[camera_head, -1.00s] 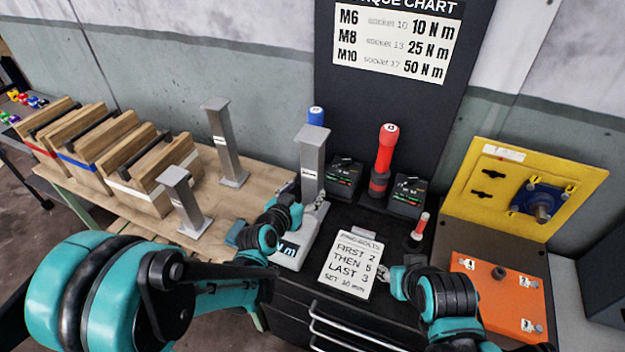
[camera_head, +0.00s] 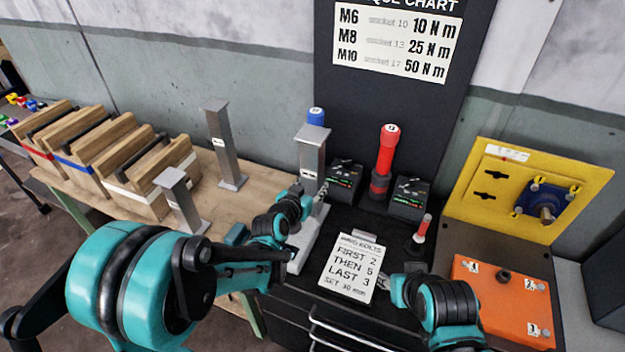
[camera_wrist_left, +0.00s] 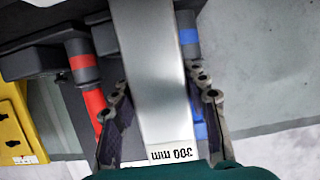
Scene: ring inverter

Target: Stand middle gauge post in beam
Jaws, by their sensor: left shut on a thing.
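A grey metal gauge post (camera_head: 312,160) stands upright over the grey scale-like device (camera_head: 305,240). My left gripper (camera_wrist_left: 160,85) has a finger on each side of this post and is shut on it; a "300 mm" label shows on the post (camera_wrist_left: 165,110) in the left wrist view. A taller post (camera_head: 223,145) and a shorter post (camera_head: 182,200) stand on the wooden table. My right gripper (camera_head: 392,288) is beside the bolt card; its finger opening is unclear. I cannot make out a beam.
Red (camera_head: 385,150) and blue (camera_head: 316,116) tools and black testers (camera_head: 408,197) are behind the card (camera_head: 348,270). A yellow panel (camera_head: 490,190) and orange plate (camera_head: 500,300) are at right.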

